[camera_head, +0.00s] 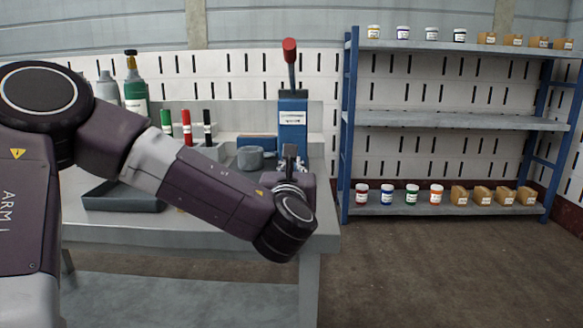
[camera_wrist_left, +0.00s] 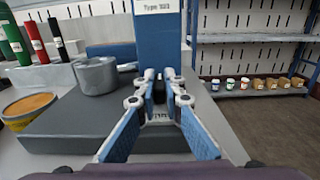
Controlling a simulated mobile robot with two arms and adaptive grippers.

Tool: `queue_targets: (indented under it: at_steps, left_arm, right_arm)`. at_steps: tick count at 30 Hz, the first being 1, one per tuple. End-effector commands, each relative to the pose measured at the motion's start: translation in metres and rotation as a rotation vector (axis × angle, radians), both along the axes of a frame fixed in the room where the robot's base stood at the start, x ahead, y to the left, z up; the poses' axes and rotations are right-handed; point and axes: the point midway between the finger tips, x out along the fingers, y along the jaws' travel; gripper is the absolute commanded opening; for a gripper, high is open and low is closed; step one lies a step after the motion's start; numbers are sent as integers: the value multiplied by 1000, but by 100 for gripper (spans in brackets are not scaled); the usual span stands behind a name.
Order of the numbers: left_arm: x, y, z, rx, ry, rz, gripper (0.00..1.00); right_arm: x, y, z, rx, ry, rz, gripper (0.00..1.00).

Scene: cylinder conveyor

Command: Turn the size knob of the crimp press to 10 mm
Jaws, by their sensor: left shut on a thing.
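The crimp press (camera_head: 293,115) is a blue upright housing with a white label and a red-tipped lever (camera_head: 289,50). It stands at the right end of the workbench. Its blue front and label also show in the left wrist view (camera_wrist_left: 158,35). My left gripper (camera_head: 290,156) is at the lower front of the press. In the left wrist view its fingers (camera_wrist_left: 159,88) close around a small dark knob (camera_wrist_left: 158,94) at the press front. The fingers hide most of the knob, and I cannot read its setting. My right gripper is not in view.
The workbench (camera_head: 328,240) holds a dark tray (camera_head: 125,204), a grey round cup (camera_head: 250,158), green, red and black cylinders, and a green bottle (camera_head: 135,95). A blue-framed shelf (camera_head: 450,122) with jars and boxes stands to the right. The floor before it is clear.

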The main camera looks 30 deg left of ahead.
Motion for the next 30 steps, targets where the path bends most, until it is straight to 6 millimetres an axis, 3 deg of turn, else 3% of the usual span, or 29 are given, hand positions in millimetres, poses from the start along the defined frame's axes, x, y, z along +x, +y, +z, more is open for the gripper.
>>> queue_targets:
  at_steps: [4, 5, 9, 20, 30]
  left_arm:
    - [0, 0, -1, -1, 2, 0, 0]
    - [0, 0, -1, -1, 2, 0, 11]
    - [0, 0, 0, -1, 1, 0, 26]
    - [-4, -3, 0, 0, 0, -2, 26]
    - [-58, -37, 0, 3, 1, -5, 26]
  right_arm:
    - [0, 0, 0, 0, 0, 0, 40]
    - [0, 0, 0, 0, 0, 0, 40]
    - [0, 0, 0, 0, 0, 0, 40]
    - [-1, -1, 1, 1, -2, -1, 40]
    - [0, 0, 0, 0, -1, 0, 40]
